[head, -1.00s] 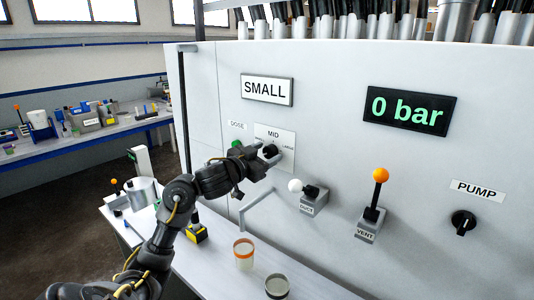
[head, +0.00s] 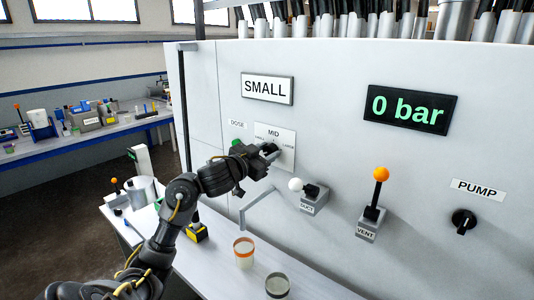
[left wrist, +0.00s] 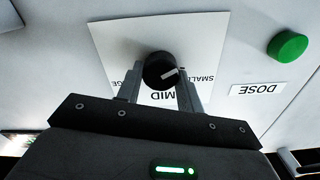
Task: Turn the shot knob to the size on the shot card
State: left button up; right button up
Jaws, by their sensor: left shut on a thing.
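The shot card (head: 267,89) on the white panel reads SMALL. The shot knob (left wrist: 158,69) is black and round with a white mark, on a plate (left wrist: 112,45) lettered SMALL, MID and LARGE. The left wrist view shows this plate upside down, with the mark at the knob's lower right, towards the side lettered SMALL. My left gripper (head: 271,150) is at the plate, its two fingers on either side of the knob, shut on it. In the head view my gripper mostly hides the knob. My right gripper is not in view.
A green DOSE button (left wrist: 287,46) is close beside the plate. A white-balled DUCT lever (head: 310,195), an orange-balled VENT lever (head: 372,212) and the PUMP knob (head: 463,221) are to the right. The display (head: 410,109) reads 0 bar. Two cups (head: 244,254) stand on the bench below.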

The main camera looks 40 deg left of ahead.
pick_arm(q)
jog(key=m+b, duration=0.1)
jog(key=m, duration=0.3)
jog(key=shift+f, duration=0.15)
jog(key=shift+d+m+b, duration=0.1)
jog(key=shift+m+b, duration=0.7)
jog(key=shift+m, duration=0.8)
jog(key=o, duration=1)
jog(key=s+b, duration=0.1)
jog(key=s, duration=0.9)
jog(key=shift+s+b, duration=0.4)
